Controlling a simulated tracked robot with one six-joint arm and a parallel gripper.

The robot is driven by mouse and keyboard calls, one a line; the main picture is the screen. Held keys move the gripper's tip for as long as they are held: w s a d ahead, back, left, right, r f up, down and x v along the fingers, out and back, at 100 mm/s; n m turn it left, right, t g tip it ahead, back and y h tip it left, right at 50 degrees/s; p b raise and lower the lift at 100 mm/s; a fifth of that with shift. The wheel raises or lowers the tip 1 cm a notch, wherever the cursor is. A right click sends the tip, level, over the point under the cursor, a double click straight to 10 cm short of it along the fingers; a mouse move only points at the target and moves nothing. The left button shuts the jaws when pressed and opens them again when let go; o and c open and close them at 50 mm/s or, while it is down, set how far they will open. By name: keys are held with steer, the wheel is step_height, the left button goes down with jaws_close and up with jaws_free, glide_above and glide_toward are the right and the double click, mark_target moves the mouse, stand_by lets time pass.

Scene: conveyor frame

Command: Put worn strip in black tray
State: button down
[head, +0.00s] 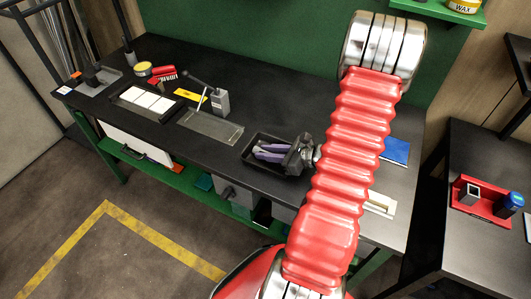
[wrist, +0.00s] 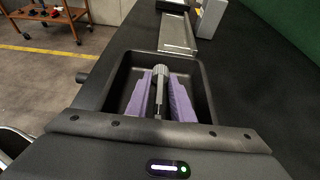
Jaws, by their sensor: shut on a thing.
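The black tray (head: 246,158) lies on the dark bench, left of my red arm. In the wrist view the tray (wrist: 123,78) is directly ahead, with its rim around my fingers. My gripper (head: 262,151) has purple fingers that reach into the tray; they also show in the wrist view. The fingers are closed on a narrow grey piece with a ribbed top, seemingly the worn strip (wrist: 160,76). It stands between the fingers, inside the tray outline. Its lower end is hidden, so I cannot tell if it touches the tray floor.
White tiles (head: 147,99) and a yellow card (head: 190,95) lie farther left. A blue flat item (head: 397,150) is right of my arm. Another table holds a red bin (head: 472,205).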

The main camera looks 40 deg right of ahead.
steer(key=c, duration=1.6)
jaws_free()
steer(key=shift+o, duration=0.2)
steer(key=v, duration=1.2)
steer(key=shift+a, duration=0.1)
